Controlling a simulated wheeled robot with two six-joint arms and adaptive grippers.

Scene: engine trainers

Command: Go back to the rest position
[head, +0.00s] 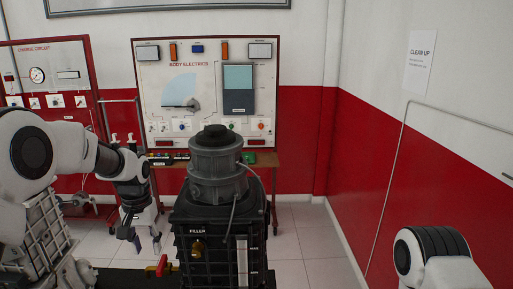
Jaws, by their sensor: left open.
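My left arm comes in from the left, and its gripper (146,241) hangs pointing down with its fingers apart. It is open, and nothing shows between the fingers. It is just left of a dark engine trainer unit (219,215) with a grey round top, a "FILLER" label and a brass fitting. A red-handled valve (162,266) shows just below the fingers. I cannot tell how far apart they are in depth. Only a white and black part of my right arm shows at the bottom right; its gripper is out of the picture.
A "BODY ELECTRICS" board (207,80) stands on a bench behind the unit. A "CHARGE CIRCUIT" board (45,75) is at the left. A "CLEAN UP" sign (420,62) hangs on the right wall. Tiled floor (305,245) is clear right of the unit.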

